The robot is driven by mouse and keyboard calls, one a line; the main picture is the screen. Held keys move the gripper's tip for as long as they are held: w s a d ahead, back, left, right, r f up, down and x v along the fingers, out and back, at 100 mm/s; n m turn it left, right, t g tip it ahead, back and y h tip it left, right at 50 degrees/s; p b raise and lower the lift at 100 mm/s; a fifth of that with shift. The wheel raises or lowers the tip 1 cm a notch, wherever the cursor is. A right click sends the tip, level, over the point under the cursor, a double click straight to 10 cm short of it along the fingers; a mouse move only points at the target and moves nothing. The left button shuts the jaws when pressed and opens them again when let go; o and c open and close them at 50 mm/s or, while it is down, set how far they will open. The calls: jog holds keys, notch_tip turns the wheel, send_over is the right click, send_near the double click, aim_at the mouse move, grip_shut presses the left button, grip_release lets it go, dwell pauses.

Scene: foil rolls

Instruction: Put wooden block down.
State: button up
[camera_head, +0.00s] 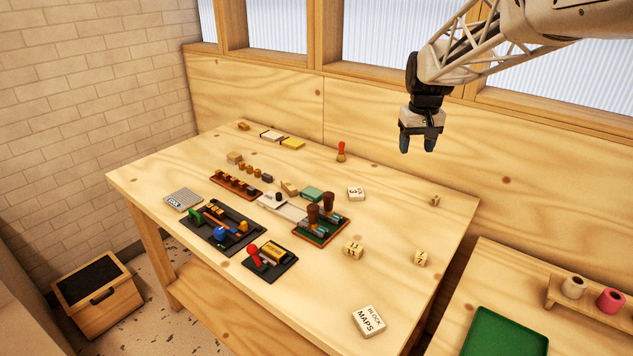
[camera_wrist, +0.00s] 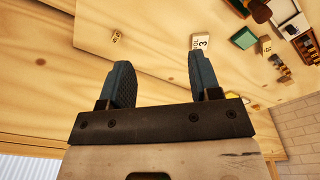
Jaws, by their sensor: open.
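My gripper (camera_head: 417,146) is open and empty, high above the back right part of the table. In the wrist view its two dark fingers (camera_wrist: 160,75) stand apart with nothing between them. I cannot tell which block the task names.
A pale block marked 3 (camera_head: 356,193), a red-topped peg (camera_head: 341,152) and a "block maps" box (camera_head: 368,321) rest on the table (camera_head: 180,262). Dark boards with parts (camera_head: 222,229) fill its middle. A second table at right bears a green tray (camera_head: 507,332) and rolls (camera_head: 611,300).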

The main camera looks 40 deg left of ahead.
jog(key=w+a+f+n, duration=0.1)
jog(key=a+f, duration=0.3)
jog(key=a, duration=0.7)
jog(key=a+f+n, duration=0.1)
jog(key=a+f, duration=0.3)
jog(key=a, duration=0.6)
jog(key=n, duration=0.3)
send_over(289, 184)
jog(key=shift+g+h, duration=0.3)
jog(key=shift+g, duration=0.1)
jog(key=f, duration=1)
jog(key=shift+d+f, duration=0.3)
jog(key=shift+s+a+f, duration=0.15)
jog(key=shift+a+f, duration=0.05)
jog(key=shift+a, duration=0.1)
jog(key=shift+f, duration=0.1)
jog(key=shift+f, duration=1.2)
jog(key=shift+f, duration=0.1)
jog(key=shift+f, duration=2.5)
